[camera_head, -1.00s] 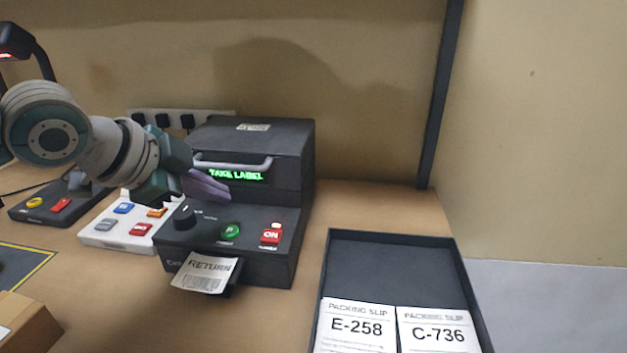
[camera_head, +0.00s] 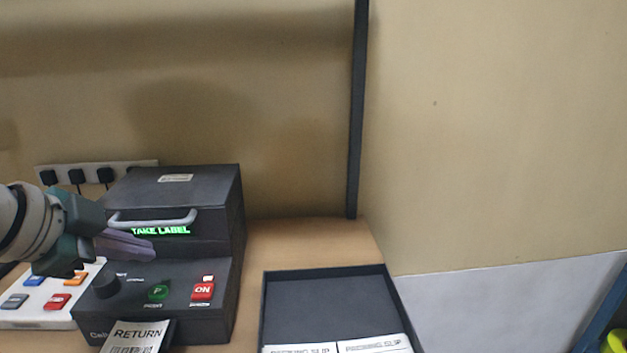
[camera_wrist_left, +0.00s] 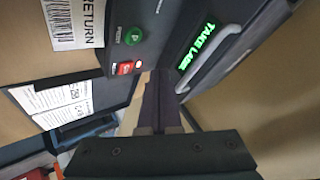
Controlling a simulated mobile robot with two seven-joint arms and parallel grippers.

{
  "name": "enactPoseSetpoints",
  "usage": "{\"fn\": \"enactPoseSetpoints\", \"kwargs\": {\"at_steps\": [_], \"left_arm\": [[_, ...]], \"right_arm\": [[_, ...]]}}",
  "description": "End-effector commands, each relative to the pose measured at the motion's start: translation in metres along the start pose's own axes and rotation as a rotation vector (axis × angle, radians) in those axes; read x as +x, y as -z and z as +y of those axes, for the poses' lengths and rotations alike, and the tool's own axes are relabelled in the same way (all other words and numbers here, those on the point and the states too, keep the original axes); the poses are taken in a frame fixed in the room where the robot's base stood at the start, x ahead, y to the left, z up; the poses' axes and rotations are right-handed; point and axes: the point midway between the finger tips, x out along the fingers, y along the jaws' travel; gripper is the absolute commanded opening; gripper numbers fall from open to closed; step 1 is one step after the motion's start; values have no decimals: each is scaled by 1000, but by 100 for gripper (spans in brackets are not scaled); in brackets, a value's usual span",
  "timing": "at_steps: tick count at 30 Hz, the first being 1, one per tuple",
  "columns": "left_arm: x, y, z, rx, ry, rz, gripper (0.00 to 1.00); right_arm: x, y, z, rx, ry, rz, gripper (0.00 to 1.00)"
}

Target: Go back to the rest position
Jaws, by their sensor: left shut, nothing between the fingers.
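My left gripper (camera_head: 128,244) comes in from the left in the head view, in front of the upper part of the black label printer (camera_head: 222,262). Its fingers are shut with nothing between them, close to the lit display reading TAKE LABEL (camera_head: 160,231) and the handle (camera_head: 152,219). In the left wrist view the shut fingers (camera_wrist_left: 160,95) point toward the printer, beside its red ON button (camera_wrist_left: 126,68). A RETURN label (camera_head: 136,336) sticks out of the printer's front slot. My right gripper is not in view.
A dark tray (camera_head: 392,300) with packing slips (camera_head: 374,346) lies right of the printer. A white button panel (camera_head: 40,318) stands at the left. A power strip (camera_head: 60,170) is on the back wall. A dark upright post (camera_head: 357,120) stands behind the tray.

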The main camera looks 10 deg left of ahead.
Motion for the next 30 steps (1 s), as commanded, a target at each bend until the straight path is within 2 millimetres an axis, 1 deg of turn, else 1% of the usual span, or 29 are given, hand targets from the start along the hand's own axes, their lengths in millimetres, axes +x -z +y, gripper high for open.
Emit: {"fn": "enactPoseSetpoints", "kwargs": {"at_steps": [2, 5, 6, 7, 9, 12, 15, 17, 20, 21, 22, 24, 29, 30], "left_arm": [[0, 7, 28, -19, -46, 1, 0], [-7, 20, 88, -78, -136, -15, 0], [-16, 26, 116, -119, -172, -31, 0], [-24, 29, 134, -157, -194, -47, 0], [-43, 30, 164, -250, -218, -95, 0], [-71, 24, 191, -385, -224, -177, 0], [-99, 13, 207, -520, -210, -269, 0], [-116, 4, 214, -602, -193, -330, 0], [-147, -14, 224, -740, -157, -442, 0], [-161, -22, 228, -797, -139, -491, 0], [-170, -12, 217, -787, -137, -484, 0], [-182, -2, 206, -777, -138, -479, 0], [-210, 19, 186, -773, -140, -478, 0], [-218, 25, 180, -773, -140, -477, 0]], "right_arm": [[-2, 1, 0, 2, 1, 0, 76], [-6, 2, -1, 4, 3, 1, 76], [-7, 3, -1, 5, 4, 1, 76], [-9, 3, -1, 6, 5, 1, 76], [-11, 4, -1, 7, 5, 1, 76], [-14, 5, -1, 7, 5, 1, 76], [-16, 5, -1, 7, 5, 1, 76], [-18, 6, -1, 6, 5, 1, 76], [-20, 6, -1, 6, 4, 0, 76], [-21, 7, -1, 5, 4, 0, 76], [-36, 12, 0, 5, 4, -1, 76], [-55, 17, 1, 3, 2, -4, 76], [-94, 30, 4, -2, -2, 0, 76], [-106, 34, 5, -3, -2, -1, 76]]}}
